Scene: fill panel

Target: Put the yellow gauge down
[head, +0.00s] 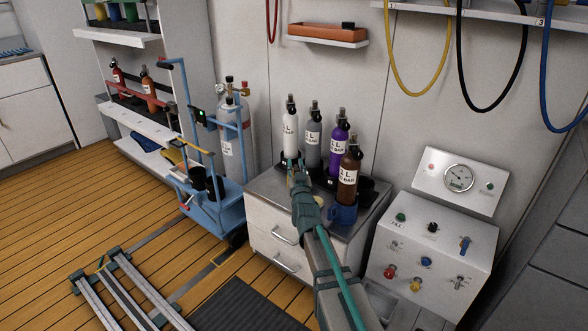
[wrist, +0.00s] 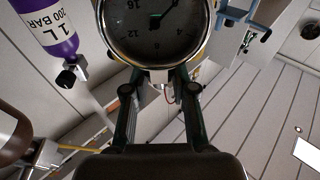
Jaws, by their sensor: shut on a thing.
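My gripper (head: 295,168) is over the small cabinet in the head view, in front of the white bottle. In the wrist view its fingers (wrist: 158,88) are shut on a round gauge (wrist: 155,30) with a dark dial, white numerals and a shiny metal rim. The gauge is held at the fingertips, and its top is cut off by the frame edge. No yellow shows on the part I see. In the head view I cannot make the gauge out behind the fingers.
White (head: 290,136), grey (head: 312,142), purple (head: 338,150) and brown (head: 349,178) bottles stand close together on the cabinet (head: 265,190). A blue cup (head: 343,214) is at its front right. The control panel (head: 440,245) stands to the right, a blue trolley (head: 215,207) to the left.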

